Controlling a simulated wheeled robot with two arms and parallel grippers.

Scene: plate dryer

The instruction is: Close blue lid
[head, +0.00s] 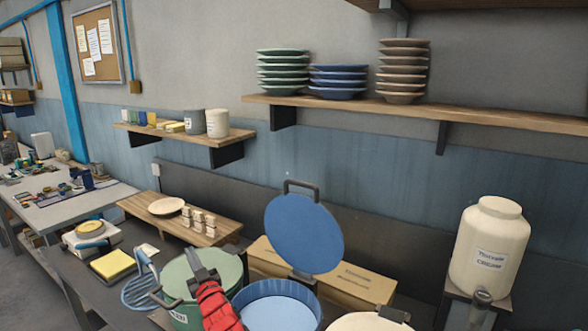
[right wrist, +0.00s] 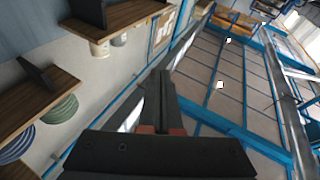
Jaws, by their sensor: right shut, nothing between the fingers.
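The round blue lid (head: 304,234) stands tilted up, nearly upright, at the back of the blue bucket (head: 276,310). A dark handle (head: 300,184) sits at the lid's top edge. The bucket is open and shows a pale blue inside; its lower part is cut off by the frame. My right gripper (head: 194,258) is shut and empty, in front of the green bucket, left of the blue lid and apart from it. Its closed fingers also show in the right wrist view (right wrist: 158,95). The lid is not in that view. My left gripper is not in view.
A green lidded bucket (head: 180,278) stands left of the blue one, and a cream lid (head: 368,321) is at its right. A cardboard box (head: 352,283) lies behind. A large cream jar (head: 488,250) stands at the right. Shelves with plates (head: 337,80) hang above.

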